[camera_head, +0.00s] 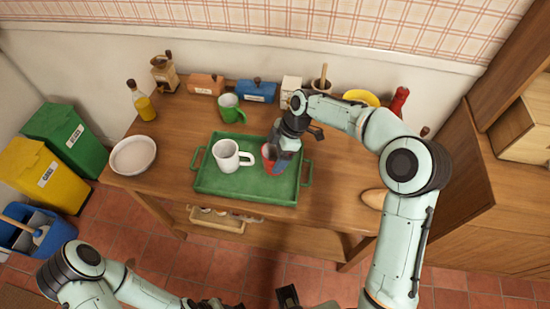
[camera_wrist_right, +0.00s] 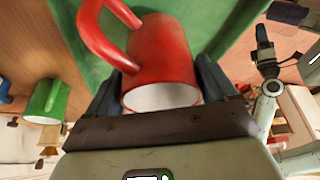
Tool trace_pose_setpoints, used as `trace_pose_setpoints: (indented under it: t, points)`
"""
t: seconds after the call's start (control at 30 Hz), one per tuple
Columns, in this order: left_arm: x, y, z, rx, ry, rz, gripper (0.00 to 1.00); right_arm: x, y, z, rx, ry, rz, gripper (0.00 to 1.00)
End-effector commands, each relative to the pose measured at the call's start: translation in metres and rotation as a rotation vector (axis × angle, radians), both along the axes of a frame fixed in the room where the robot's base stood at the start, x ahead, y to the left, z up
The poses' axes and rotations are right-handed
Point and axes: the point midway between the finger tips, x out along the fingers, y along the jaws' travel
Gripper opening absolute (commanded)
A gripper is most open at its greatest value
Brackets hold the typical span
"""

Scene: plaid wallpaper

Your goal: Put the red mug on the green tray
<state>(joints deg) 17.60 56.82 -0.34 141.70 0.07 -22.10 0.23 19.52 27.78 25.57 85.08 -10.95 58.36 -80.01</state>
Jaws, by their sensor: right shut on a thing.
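The red mug (camera_head: 268,153) is over the right part of the green tray (camera_head: 216,184), partly hidden by my right gripper (camera_head: 277,155). In the right wrist view the red mug (camera_wrist_right: 163,62) sits between the two fingers, its handle to the upper left. My right gripper (camera_wrist_right: 158,88) is shut on it. The green tray (camera_wrist_right: 205,22) fills the background there. I cannot tell whether the mug touches the tray. A white mug (camera_head: 227,156) stands on the tray to the left. My left arm shows at the lower left; its gripper is not clearly visible.
A green mug (camera_head: 231,108) stands behind the tray. A white bowl (camera_head: 133,155) is at the table's left, a bottle (camera_head: 141,101) behind it. Blue and orange boxes, a yellow plate (camera_head: 361,97) and a red bottle (camera_head: 398,101) line the back. Bread (camera_head: 374,199) lies at right.

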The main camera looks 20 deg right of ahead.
Motion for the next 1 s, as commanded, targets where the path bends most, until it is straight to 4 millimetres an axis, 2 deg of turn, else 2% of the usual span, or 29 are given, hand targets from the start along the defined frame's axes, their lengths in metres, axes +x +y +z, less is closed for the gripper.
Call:
trace_pose_setpoints:
  t: [0.03, 0.17, 0.57, 0.6, 0.63, 0.87, 1.0]
  points:
    - [0.0, 0.0, -0.001, 0.0, 0.0, 0.0, 0.43, 0.0, 0.0, -0.01, 0.001, 0.002, 0.0, 0.45]
    - [-0.001, 0.0, -0.002, 0.0, 0.001, 0.0, 0.43, 0.0, 0.0, -0.022, 0.001, -0.001, -0.001, 0.45]
    - [-0.002, 0.0, -0.004, 0.0, 0.002, 0.0, 0.43, 0.0, 0.0, -0.027, 0.001, -0.002, -0.002, 0.45]
    - [-0.002, 0.0, -0.004, 0.0, 0.002, 0.0, 0.43, 0.0, 0.0, -0.028, 0.0, -0.001, -0.001, 0.92]
    - [-0.001, 0.0, -0.004, 0.0, 0.002, 0.0, 0.43, 0.0, 0.0, -0.027, 0.0, -0.001, -0.001, 1.0]
    - [-0.001, 0.0, -0.003, 0.0, 0.001, 0.0, 0.43, 0.0, 0.0, -0.026, 0.0, -0.001, -0.001, 1.0]
    - [0.0, 0.0, -0.001, 0.0, 0.0, 0.0, 0.43, 0.001, -0.003, -0.017, 0.0, -0.002, -0.002, 1.0]
